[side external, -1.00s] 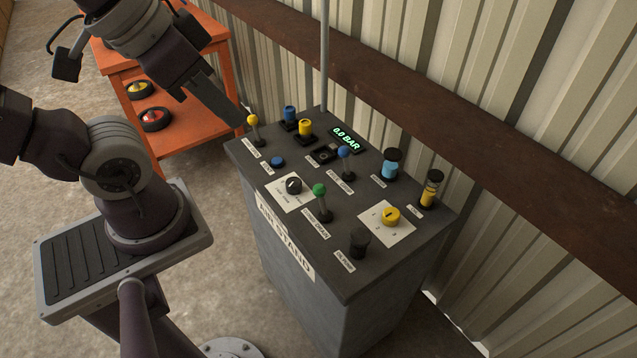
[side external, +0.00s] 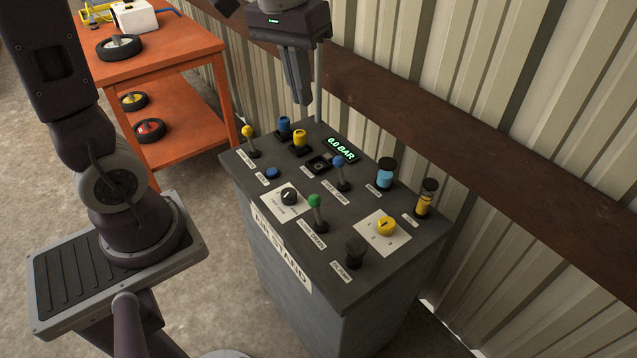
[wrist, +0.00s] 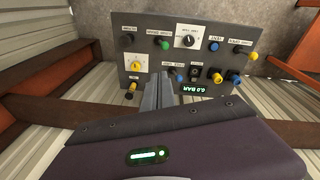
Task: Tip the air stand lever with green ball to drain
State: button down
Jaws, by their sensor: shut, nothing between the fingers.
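The air stand (side external: 270,285) is a grey cabinet with a sloped control panel. Its lever with the green ball (side external: 314,201) stands near the panel's front edge, leaning slightly to the left in the side view. In the wrist view the green ball (wrist: 164,45) is in the upper left part of the panel. My gripper (side external: 303,100) is shut and empty, pointing down above the panel's back edge near the display. In the wrist view its fingertips (wrist: 163,75) lie below the green ball and apart from it.
A lever with a blue ball (side external: 338,161) and a lever with a yellow ball (side external: 247,132) stand on the panel. A yellow knob (side external: 386,226), a black knob (side external: 289,196) and a display reading 0.0 BAR (side external: 341,148) are nearby. A corrugated wall (side external: 480,90) stands close behind.

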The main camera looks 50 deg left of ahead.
aim_at(317, 210)
jog(key=w+a+f+n+g+h, duration=0.1)
jog(key=w+a+f+n+g, duration=0.15)
jog(key=w+f, duration=0.4)
jog(key=w+a+f+n+g, duration=0.1)
jog(key=w+a+f, duration=0.3)
jog(key=f, duration=0.5)
jog(key=shift+g, duration=0.25)
jog(key=x, duration=0.9)
jog(key=shift+d+f, duration=0.2)
jog(key=shift+d, duration=0.05)
jog(key=s+d, duration=0.2)
jog(key=shift+s+f, duration=0.25)
jog(key=shift+f, duration=0.1)
jog(key=shift+s+d, duration=0.25)
jog(key=shift+s, duration=0.15)
